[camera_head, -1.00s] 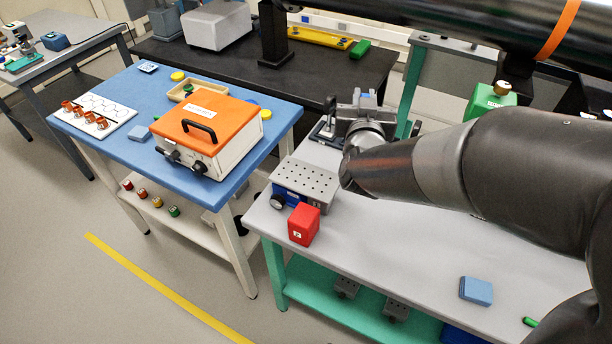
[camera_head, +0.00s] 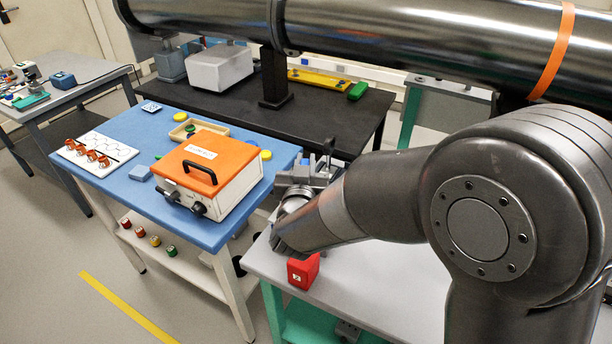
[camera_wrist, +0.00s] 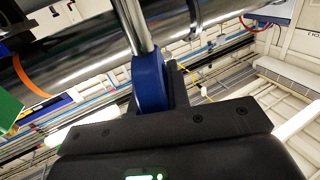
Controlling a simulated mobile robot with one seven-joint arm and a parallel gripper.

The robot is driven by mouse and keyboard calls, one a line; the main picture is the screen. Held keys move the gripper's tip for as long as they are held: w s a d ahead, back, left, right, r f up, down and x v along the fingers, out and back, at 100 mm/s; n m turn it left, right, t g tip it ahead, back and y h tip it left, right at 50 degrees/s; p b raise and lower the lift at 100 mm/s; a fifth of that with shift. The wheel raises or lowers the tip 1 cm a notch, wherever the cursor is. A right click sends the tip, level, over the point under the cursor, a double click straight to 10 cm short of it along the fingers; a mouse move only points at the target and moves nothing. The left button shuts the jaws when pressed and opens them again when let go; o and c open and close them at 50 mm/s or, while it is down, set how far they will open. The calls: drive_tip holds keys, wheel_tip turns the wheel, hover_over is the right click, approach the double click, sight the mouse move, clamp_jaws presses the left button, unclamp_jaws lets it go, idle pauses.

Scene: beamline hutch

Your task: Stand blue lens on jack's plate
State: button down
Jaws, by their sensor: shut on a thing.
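The blue lens (camera_wrist: 149,82) is a blue ring-shaped mount on a shiny metal post (camera_wrist: 133,25), seen close up in the wrist view. My gripper (camera_head: 308,174) is shut on it. In the head view my gripper is near the far left end of the grey bench, close to the blue table, and little of the lens can be made out. The jack, with its grey perforated plate, is hidden behind my arm in the head view now. I cannot tell how far the lens is from the plate.
A red block (camera_head: 303,271) stands on the grey bench (camera_head: 376,276) just in front of my wrist. The orange-lidded case (camera_head: 210,168) sits on the blue table (camera_head: 165,215) to the left.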

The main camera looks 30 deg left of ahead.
drive_tip(key=shift+f, duration=2.05)
drive_tip(key=c, duration=1.4)
unclamp_jaws()
drive_tip(key=shift+o, duration=0.2)
